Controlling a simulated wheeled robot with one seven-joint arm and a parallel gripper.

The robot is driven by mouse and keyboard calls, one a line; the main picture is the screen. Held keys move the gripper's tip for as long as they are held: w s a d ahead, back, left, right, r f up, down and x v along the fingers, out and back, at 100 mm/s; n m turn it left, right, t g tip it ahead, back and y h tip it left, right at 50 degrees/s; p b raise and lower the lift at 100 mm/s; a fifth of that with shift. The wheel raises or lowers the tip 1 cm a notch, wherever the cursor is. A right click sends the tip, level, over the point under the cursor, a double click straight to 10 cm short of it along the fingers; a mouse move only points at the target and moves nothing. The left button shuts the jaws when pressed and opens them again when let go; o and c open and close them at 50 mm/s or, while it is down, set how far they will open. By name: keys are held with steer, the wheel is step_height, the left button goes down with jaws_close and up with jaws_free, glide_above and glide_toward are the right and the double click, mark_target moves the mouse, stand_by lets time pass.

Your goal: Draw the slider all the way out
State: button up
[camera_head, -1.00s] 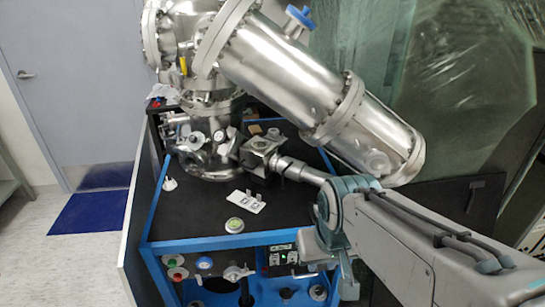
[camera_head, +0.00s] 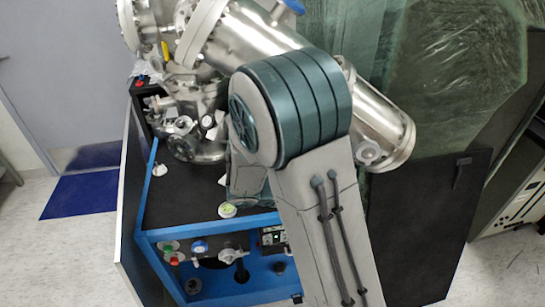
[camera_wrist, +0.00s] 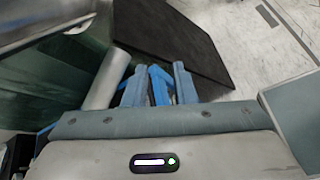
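My gripper shows in the wrist view (camera_wrist: 158,84), its two blue-grey fingers standing apart with a strip of brighter blue visible between them. A silver cylinder (camera_wrist: 107,82) runs close beside the left finger, outside the gap; I cannot tell whether it is the slider. In the head view my arm's large round joint covers the middle of the machine, so the gripper and the slider's silver rod and block are hidden there. The steel vacuum chamber (camera_head: 190,145) stands behind on the left.
A large steel cylinder (camera_head: 375,118) slopes down to the right above my arm. A dark panel (camera_head: 425,210) stands at right. Floor is open at left.

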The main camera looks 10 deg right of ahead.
steer(key=w+a+f+n+t+y+p, duration=0.1)
steer(key=w+a+f+n+t+p, duration=0.1)
steer(key=w+a+f+n+t, duration=0.35)
steer(key=w+a+f+n+t+y+p, duration=0.1)
steer(key=w+a+f+n+t, duration=0.1)
steer(key=w+a+n+t, duration=0.75)
steer(key=shift+n+g, duration=0.6)
steer(key=p+x, duration=0.1)
steer(key=x, duration=0.3)
steer(key=s+d+p+x, duration=0.1)
steer(key=x, duration=0.3)
steer(key=d+p+x, duration=0.1)
steer(key=x, duration=0.3)
steer(key=shift+s+f, duration=0.1)
steer(key=shift+f, duration=0.3)
jaws_close()
